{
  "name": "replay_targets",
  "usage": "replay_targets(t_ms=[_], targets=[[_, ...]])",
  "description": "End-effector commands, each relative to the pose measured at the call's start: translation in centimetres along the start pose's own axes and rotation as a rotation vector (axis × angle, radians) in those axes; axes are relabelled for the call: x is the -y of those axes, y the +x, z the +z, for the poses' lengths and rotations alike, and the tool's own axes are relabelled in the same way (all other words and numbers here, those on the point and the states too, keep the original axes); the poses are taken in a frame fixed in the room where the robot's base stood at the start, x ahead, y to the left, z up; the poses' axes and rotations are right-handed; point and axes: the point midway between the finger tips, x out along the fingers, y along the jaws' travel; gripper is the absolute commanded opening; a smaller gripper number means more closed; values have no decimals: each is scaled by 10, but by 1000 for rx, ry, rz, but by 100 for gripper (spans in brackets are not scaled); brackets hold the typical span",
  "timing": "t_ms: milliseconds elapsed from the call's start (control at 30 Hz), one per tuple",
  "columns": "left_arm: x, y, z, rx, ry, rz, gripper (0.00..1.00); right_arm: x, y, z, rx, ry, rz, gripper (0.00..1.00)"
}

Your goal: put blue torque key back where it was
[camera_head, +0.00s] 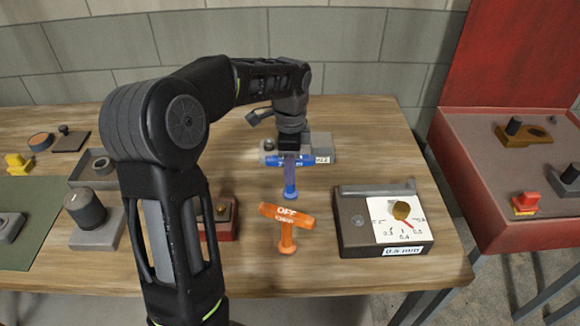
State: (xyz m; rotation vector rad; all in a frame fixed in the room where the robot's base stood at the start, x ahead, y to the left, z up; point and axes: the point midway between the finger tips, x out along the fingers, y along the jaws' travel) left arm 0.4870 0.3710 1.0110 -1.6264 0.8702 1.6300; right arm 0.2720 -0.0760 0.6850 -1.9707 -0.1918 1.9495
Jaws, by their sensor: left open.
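The blue torque key (290,189) is T-shaped, with its lettered crossbar at the back and its stem toward the front. It is on the wooden table near the middle. My left gripper (290,152) points down over its crossbar and hides part of it. The gripper is open; whether its fingers touch the key I cannot tell. Just behind the key is a grey block (319,147) with a white label. My right gripper does not show.
An orange T-shaped key (286,225) marked OFF lies in front. A dial gauge box (353,236) stands right of it. A small red box (229,230) and a grey block with a dark knob (95,240) are left. A red cart (465,145) stands beyond the table's right edge.

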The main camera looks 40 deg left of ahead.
Motion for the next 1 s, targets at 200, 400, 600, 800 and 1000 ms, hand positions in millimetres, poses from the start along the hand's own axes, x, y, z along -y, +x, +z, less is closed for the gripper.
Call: replay_targets(t_ms=[200, 400, 600, 800, 1000], targets=[[1, -29, 0, -2, 0, -6, 43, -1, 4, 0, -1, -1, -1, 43], [1, -74, -1, -2, 0, -6, 43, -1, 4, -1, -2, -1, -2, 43], [0, -112, 0, -1, 1, -1, 43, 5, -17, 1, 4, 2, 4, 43], [0, -119, 0, -1, 1, 0, 43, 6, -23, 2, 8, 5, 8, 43], [0, -118, 0, -1, 0, 0, 43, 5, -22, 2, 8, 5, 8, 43]])
